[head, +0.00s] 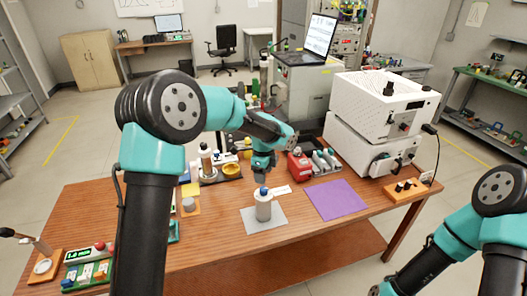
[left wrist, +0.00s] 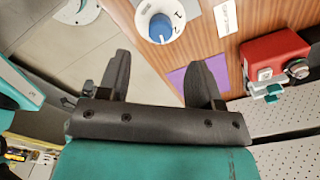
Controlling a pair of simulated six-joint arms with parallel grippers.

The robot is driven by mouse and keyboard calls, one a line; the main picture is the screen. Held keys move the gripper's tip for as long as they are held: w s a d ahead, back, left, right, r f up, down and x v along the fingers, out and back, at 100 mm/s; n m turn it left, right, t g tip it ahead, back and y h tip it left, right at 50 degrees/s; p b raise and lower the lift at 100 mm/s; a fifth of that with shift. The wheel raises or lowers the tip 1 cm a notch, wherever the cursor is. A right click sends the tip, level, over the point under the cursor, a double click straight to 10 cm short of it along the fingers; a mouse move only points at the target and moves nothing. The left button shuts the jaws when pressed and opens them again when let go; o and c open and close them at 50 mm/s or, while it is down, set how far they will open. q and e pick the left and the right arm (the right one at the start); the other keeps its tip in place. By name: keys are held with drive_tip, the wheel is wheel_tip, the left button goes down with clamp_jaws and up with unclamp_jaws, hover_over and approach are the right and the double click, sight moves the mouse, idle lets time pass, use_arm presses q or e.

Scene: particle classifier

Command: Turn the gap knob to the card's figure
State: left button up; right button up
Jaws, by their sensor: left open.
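A grey cylinder (head: 264,211) with a blue knob (head: 263,191) on top stands upright on a grey mat (head: 249,219). The left wrist view shows the blue knob (left wrist: 161,27) inside a pale dial ring with dark marks. A white card (head: 283,189) lies just beside it and also shows in the left wrist view (left wrist: 226,17); its print is too small to read. My left gripper (head: 263,174) is above the knob in the head view. In the left wrist view its fingers (left wrist: 161,78) are apart, with nothing between them. My right gripper is out of view.
A purple mat (head: 338,199) lies to the right. A red device (head: 300,165) stands behind the card, near a white two-part machine (head: 385,105). A small display unit (head: 88,254) is at the table's left. The front middle of the table is clear.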

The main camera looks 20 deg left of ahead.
sight(264, 188)
use_arm(q)
wheel_tip(264, 188, up, 10)
idle(0.4)
drive_tip(key=shift+d+f, duration=0.1)
drive_tip(key=shift+f, duration=0.05)
